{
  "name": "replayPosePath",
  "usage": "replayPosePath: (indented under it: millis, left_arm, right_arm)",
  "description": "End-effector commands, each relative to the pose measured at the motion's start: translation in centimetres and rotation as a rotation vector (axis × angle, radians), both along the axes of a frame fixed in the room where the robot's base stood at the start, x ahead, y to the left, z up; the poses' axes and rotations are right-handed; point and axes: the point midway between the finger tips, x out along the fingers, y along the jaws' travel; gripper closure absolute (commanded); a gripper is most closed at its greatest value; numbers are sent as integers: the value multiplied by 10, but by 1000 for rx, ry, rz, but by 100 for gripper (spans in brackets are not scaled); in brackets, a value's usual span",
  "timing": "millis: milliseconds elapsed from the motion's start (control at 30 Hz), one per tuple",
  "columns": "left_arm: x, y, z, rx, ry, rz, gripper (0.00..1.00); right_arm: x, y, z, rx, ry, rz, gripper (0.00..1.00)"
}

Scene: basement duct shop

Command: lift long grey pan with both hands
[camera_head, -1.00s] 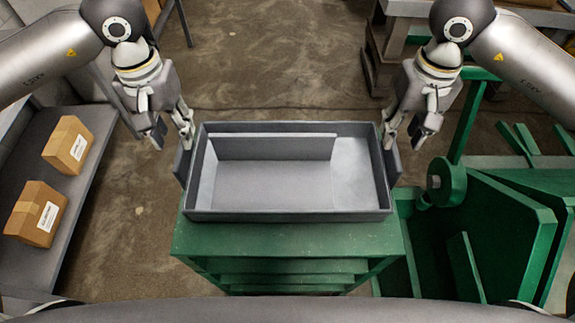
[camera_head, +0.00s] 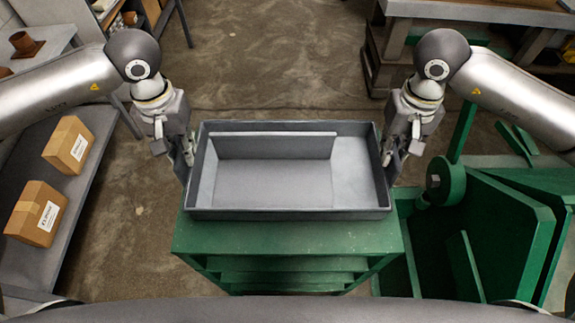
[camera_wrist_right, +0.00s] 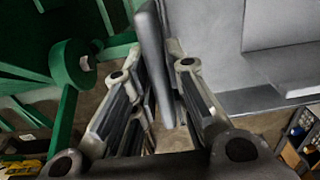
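The long grey pan (camera_head: 260,214) is an open rectangular tray with a raised inner panel. It sits level on a green stand (camera_head: 290,238). My left gripper (camera_head: 174,162) is at the pan's left end, fingers apart and pointing down. My right gripper (camera_head: 401,160) is at the right end in the same pose. In the right wrist view, an upright grey plate (camera_wrist_right: 152,50) at the pan's end stands between the spread fingers of my right gripper (camera_wrist_right: 157,62). A gap shows beside the plate. The left end plate is mostly hidden behind my left gripper.
A grey shelf at left (camera_head: 88,185) holds two cardboard boxes (camera_head: 68,146) (camera_head: 36,214). Green metalwork with a round wheel (camera_head: 445,182) stands close at right. A workbench (camera_head: 480,12) is at the back right. The floor behind the pan is clear.

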Motion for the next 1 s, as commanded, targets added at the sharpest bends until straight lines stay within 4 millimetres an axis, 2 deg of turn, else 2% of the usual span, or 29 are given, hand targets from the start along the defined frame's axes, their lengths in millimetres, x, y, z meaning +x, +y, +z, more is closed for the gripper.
replayPosePath:
  millis: [67,567,1000]
  left_arm:
    - [0,0,0,0,0,0,100]
    - [0,0,0,0,-1,0,100]
    - [1,0,15,-1,-2,0,100]
  right_arm:
    - [0,0,0,0,0,0,100]
    - [0,0,0,0,-1,0,100]
    - [1,0,15,1,-3,0,100]
